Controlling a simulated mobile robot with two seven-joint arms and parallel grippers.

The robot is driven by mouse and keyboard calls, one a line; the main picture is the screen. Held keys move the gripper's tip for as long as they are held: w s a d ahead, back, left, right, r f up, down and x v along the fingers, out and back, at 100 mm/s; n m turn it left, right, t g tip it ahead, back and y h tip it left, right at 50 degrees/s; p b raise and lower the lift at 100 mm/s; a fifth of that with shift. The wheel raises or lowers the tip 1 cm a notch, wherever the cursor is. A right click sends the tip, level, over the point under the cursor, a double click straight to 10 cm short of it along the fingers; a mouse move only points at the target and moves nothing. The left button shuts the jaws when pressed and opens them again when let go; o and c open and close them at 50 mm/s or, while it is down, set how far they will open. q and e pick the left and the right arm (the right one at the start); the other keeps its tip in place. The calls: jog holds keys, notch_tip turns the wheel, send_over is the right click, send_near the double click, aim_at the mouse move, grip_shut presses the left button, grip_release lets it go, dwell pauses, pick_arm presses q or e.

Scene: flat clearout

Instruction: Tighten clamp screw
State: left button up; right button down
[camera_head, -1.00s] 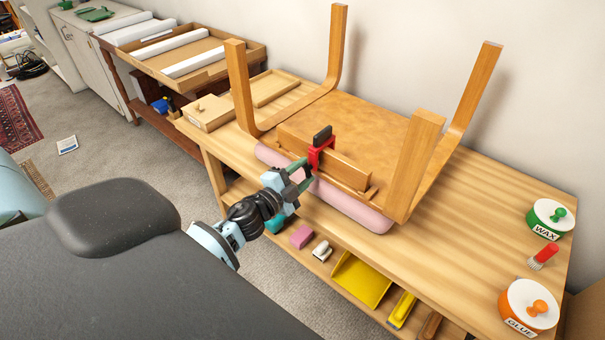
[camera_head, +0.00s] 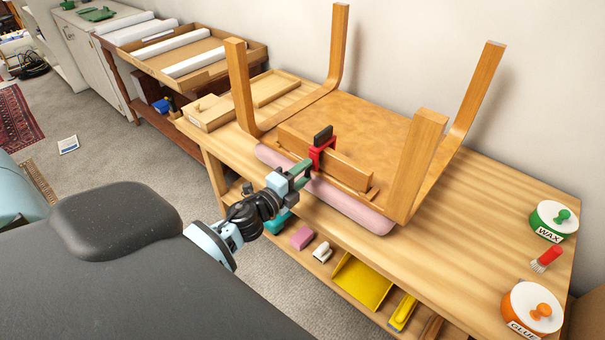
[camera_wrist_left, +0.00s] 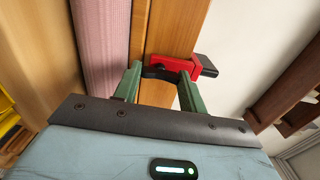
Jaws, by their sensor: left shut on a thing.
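A red clamp (camera_head: 319,155) with a black upper end sits on the wooden rail (camera_head: 345,170) of an upturned chair (camera_head: 375,125). My left gripper (camera_head: 306,168) reaches it from the front left. In the left wrist view, its green fingers (camera_wrist_left: 158,77) are shut on a dark part of the clamp, beside the red body (camera_wrist_left: 178,68). The clamp's screw cannot be told clearly from that dark part, and the contact is partly hidden by the fingers. My right gripper is in neither view.
The chair lies legs up on a wooden bench (camera_head: 470,245), over a pink pad (camera_head: 350,208). Wax (camera_head: 553,220) and glue (camera_head: 531,306) tins and a red brush (camera_head: 546,259) stand at the right. A yellow dustpan (camera_head: 362,282) lies on the lower shelf.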

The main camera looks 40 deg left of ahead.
pick_arm(q)
jog(key=o, duration=0.9)
jog(key=shift+o, duration=0.5)
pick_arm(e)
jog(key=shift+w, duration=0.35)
pick_arm(q)
jog(key=s, duration=0.8)
jog(key=shift+a+b, duration=0.3)
jog(key=shift+b, duration=0.1)
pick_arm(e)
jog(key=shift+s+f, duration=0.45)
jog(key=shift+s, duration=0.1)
pick_arm(q)
jog(key=shift+w, duration=0.1)
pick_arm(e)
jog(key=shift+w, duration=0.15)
